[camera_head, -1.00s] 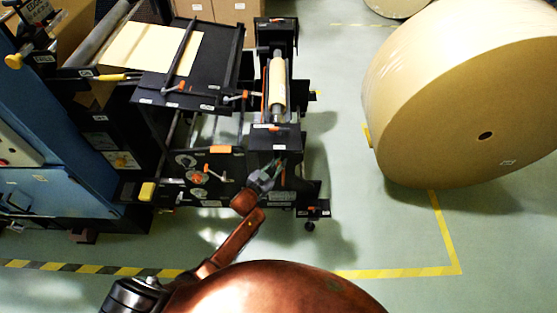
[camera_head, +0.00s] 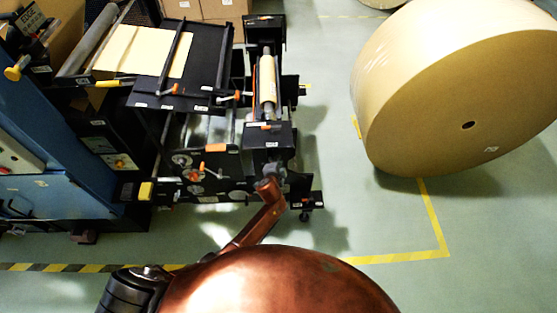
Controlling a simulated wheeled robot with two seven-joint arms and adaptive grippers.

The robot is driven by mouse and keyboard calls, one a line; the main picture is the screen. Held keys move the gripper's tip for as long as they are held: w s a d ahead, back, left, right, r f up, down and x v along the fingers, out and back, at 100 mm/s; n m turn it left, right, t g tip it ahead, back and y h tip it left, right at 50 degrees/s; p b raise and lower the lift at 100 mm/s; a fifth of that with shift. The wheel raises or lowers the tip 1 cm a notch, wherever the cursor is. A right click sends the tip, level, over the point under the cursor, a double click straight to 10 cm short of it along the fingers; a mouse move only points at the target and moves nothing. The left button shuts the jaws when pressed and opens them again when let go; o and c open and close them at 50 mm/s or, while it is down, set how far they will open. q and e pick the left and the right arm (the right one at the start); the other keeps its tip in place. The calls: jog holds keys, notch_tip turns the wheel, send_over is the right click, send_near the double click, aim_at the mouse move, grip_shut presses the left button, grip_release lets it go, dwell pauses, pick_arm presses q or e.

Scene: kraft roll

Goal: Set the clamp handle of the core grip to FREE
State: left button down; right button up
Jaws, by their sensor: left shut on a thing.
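The black unwind stand (camera_head: 268,137) is in the middle of the head view, with a thin kraft-wrapped core (camera_head: 267,80) lying along it. My left gripper (camera_head: 274,170) is at the near end of the stand, just below its labelled black block. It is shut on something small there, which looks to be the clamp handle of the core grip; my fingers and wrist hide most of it. The handle's setting cannot be read. My right gripper is not in view.
A large kraft roll (camera_head: 440,100) stands on the floor at right. A black table with a paper sheet (camera_head: 140,50) and orange levers (camera_head: 205,170) are left of the stand. A blue cabinet (camera_head: 60,150) is at far left. Floor between stand and roll is clear.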

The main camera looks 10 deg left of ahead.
pick_arm(q)
jog(key=shift+w+d+f+m+g+y+b, duration=0.1)
jog(key=shift+f+m+g+y+b, duration=0.15)
jog(key=shift+m+y, duration=0.35)
jog(key=shift+d+f+m+g+y+b, duration=0.15)
jog(key=shift+f+m+y, duration=0.2)
jog(key=shift+m+y, duration=0.2)
jog(key=shift+a, duration=0.15)
jog(key=c, duration=1.9)
grip_release()
jog(key=shift+f, duration=0.1)
jog(key=shift+c, duration=0.2)
jog(key=v, duration=1.2)
